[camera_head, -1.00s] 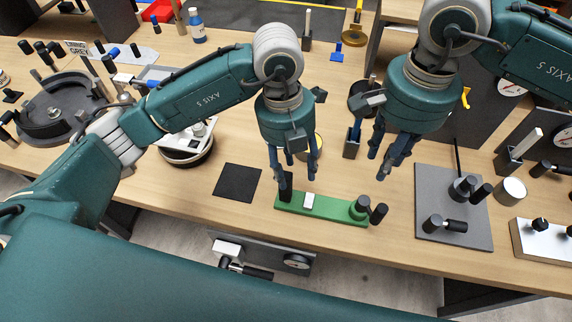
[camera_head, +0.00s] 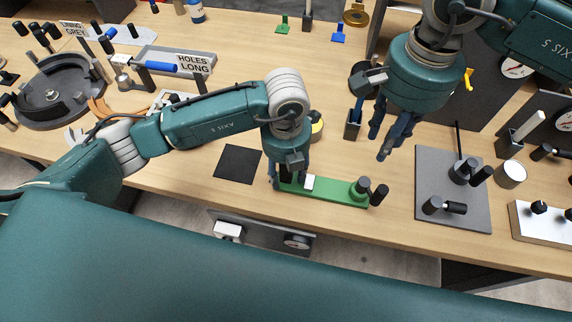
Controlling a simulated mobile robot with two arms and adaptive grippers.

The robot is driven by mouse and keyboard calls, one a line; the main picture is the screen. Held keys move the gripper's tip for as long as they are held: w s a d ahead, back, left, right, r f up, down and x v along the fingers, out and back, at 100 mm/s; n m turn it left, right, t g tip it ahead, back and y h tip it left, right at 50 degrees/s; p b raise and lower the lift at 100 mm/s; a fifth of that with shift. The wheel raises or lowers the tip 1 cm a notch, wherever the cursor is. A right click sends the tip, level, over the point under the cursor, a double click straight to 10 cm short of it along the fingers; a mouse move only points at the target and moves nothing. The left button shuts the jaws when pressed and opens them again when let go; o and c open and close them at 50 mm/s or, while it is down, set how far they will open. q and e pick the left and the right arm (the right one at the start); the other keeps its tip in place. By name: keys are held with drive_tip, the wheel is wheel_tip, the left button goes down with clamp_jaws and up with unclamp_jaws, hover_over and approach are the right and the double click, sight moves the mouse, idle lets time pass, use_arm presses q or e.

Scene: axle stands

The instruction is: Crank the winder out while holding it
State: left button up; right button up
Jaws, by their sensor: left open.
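The winder is a long green base (camera_head: 335,191) on the bench near its front edge. A white block (camera_head: 309,182) sits on it. The dark upright part seen there before is hidden by the gripper, and contact cannot be told. My right gripper (camera_head: 380,146) looks open and empty, above the bench behind the crank end.
A black square mat (camera_head: 238,164) lies left of the winder. A grey plate (camera_head: 452,215) with black knobs and a rod stands to the right. A dark holder (camera_head: 352,124) with a blue part stands behind. Bare bench lies between winder and plate.

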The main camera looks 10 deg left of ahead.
sight(383, 189)
use_arm(q)
drive_tip(key=shift+c, duration=0.6)
clamp_jaws()
drive_tip(key=shift+f, duration=0.1)
use_arm(e)
drive_tip(key=shift+o, duration=0.9)
drive_tip(key=shift+f, duration=0.1)
drive_tip(key=s+f+n, duration=0.1)
drive_tip(key=n, duration=0.2)
drive_tip(key=s+d+f+n, duration=0.1)
drive_tip(key=n, duration=0.2)
drive_tip(key=s+d+f+n, duration=0.1)
drive_tip(key=n, duration=0.3)
drive_tip(key=shift+s+d+f, duration=0.1)
drive_tip(key=shift+d+f, duration=0.05)
drive_tip(key=shift+f, duration=0.05)
drive_tip(key=n, duration=0.2)
drive_tip(key=s+f+n, duration=0.1)
drive_tip(key=shift+d, duration=0.3)
use_arm(q)
drive_tip(key=shift+s, duration=0.1)
use_arm(e)
drive_tip(key=shift+f, duration=3.95)
